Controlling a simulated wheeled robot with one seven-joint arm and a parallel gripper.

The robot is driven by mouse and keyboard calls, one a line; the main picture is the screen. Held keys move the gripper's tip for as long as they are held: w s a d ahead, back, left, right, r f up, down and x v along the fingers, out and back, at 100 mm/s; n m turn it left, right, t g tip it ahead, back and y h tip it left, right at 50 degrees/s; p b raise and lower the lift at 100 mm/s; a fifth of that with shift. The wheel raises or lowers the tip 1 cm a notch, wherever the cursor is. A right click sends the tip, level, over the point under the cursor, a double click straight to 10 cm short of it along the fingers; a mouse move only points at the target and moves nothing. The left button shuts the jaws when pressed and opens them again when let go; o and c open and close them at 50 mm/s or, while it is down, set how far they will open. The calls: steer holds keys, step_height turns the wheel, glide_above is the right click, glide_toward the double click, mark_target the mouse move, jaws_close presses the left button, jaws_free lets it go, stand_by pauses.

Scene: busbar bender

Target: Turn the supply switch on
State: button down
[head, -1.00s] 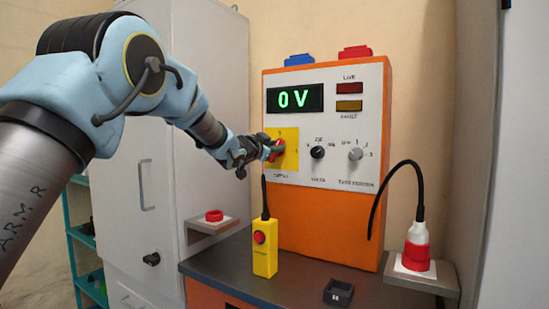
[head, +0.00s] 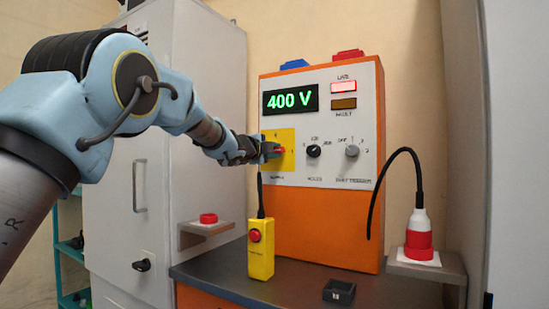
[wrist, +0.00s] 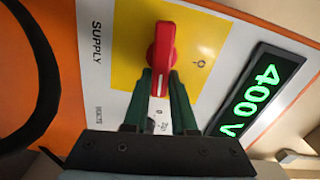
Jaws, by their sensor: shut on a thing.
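The supply switch is a red rotary handle (wrist: 161,58) on a yellow plate (wrist: 128,40) marked SUPPLY in the wrist view. In the head view the yellow plate (head: 288,138) is on the left of the orange machine's white panel, and the red handle (head: 280,151) lies sideways, pointing right. My gripper (wrist: 161,85) has its green fingers shut on the handle's near end. It also shows at the panel in the head view (head: 273,150), partly hiding the plate. The display (head: 290,98) reads 400 V, and the red LIVE lamp (head: 343,87) is lit.
To the right of the switch are a black knob (head: 314,151) and a grey knob (head: 352,151). A red-and-white plug (head: 418,240) stands at right. A red button (head: 208,218) is at left.

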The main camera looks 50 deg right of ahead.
steer(key=shift+f+m+b, duration=0.25)
steer(key=shift+m+b, duration=0.15)
steer(key=shift+m, duration=0.3)
steer(key=c, duration=0.7)
jaws_free()
steer(key=b+v, duration=0.2)
steer(key=v, duration=0.8)
steer(key=shift+s+a+b, duration=0.1)
steer(key=shift+a+b, duration=0.25)
steer(key=shift+b, duration=0.05)
